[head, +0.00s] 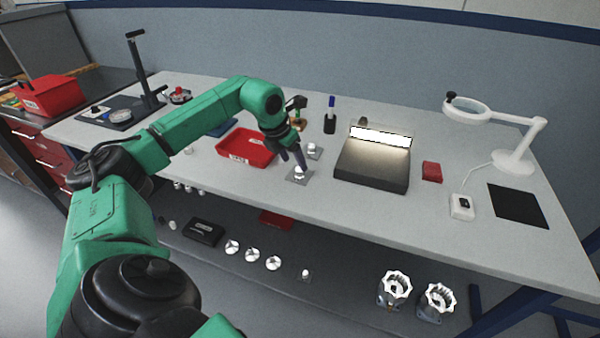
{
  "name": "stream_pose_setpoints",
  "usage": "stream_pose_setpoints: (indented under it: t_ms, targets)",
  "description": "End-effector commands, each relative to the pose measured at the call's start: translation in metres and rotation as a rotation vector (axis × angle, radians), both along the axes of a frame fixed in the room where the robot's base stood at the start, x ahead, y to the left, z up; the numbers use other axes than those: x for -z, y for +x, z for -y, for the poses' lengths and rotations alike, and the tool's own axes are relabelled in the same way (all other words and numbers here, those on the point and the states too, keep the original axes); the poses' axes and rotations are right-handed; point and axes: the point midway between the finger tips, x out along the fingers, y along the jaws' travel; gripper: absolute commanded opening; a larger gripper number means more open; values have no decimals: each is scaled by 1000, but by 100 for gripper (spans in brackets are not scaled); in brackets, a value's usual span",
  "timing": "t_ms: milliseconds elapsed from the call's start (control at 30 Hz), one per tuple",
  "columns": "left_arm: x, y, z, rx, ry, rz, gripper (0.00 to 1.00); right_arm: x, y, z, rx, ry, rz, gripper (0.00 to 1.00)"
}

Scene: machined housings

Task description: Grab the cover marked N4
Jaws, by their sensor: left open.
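My left gripper (293,160) reaches over the workbench from the left, its jaws open and pointing down. Its fingertips are just above or beside a small silver part on a grey square base (299,175). I cannot tell whether they touch it. A second, similar silver part (313,151) stands a little behind and to the right. Several round silver parts (253,254) sit in a row on the lower shelf. No N4 marking is readable on any part, so I cannot tell which one is the cover marked N4. My right gripper is not in view.
A red tray (232,157) lies left of the gripper. A lit inspection box (372,170) stands to the right, with a small red block (431,172) and a magnifier lamp (512,160) beyond. A marker holder (330,122) stands behind. The bench front is clear.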

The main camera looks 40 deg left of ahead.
Motion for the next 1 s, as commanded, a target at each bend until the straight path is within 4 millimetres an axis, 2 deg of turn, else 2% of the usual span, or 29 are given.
stream_pose_setpoints:
  t_ms: [100, 233, 467, 500, 633, 1000]
  targets:
    - [17, 10, 2, 3, -4, -4, 66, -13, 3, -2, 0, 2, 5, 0]
    - [38, 18, 1, 1, -3, -1, 66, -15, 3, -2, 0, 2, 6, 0]
    - [43, 19, 1, 3, -1, -1, 66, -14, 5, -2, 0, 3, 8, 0]
    - [43, 19, 1, 3, -1, -1, 51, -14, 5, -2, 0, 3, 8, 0]
    - [43, 19, 1, 3, -1, 0, 1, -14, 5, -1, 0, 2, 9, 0]
    - [39, 20, 1, 2, -1, 2, 0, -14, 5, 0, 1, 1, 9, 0]
